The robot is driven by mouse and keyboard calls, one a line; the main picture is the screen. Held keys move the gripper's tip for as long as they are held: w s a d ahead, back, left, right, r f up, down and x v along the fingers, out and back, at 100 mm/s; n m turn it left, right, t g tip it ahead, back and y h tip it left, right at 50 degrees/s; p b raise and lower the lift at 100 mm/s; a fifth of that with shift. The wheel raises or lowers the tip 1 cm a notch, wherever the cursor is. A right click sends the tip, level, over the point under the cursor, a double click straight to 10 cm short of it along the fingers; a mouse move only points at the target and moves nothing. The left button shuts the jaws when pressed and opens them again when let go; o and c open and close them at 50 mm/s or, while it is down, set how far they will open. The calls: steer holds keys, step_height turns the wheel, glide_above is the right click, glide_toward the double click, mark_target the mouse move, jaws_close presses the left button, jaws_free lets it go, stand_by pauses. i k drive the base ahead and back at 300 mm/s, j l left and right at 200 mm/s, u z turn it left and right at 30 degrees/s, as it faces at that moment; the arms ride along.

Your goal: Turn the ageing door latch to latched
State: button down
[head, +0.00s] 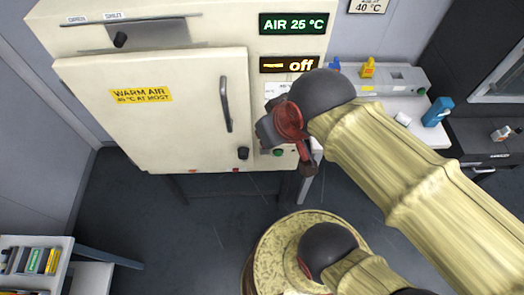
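The ageing cabinet's cream door (165,130) carries a yellow "WARM AIR" label and looks closed or nearly closed; I cannot tell if it is fully seated. My gripper (288,143), red and dark grey, is just right of the knob, in front of the cabinet's right side. It appears apart from the handle. Its fingertips are hard to make out, and no held object shows.
A green button (278,152) is close by my gripper. A bench (405,125) with a grey device and a blue item stands right. A shelf (35,265) is lower left.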

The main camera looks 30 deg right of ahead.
mark_target(243, 152)
steer(key=k+j+z, duration=0.1)
steer(key=j, duration=0.3)
steer(key=k+j+z, duration=0.1)
steer(key=j, duration=0.25)
steer(key=k+j, duration=0.3)
steer(key=k+j+z, duration=0.15)
steer(key=j, duration=0.3)
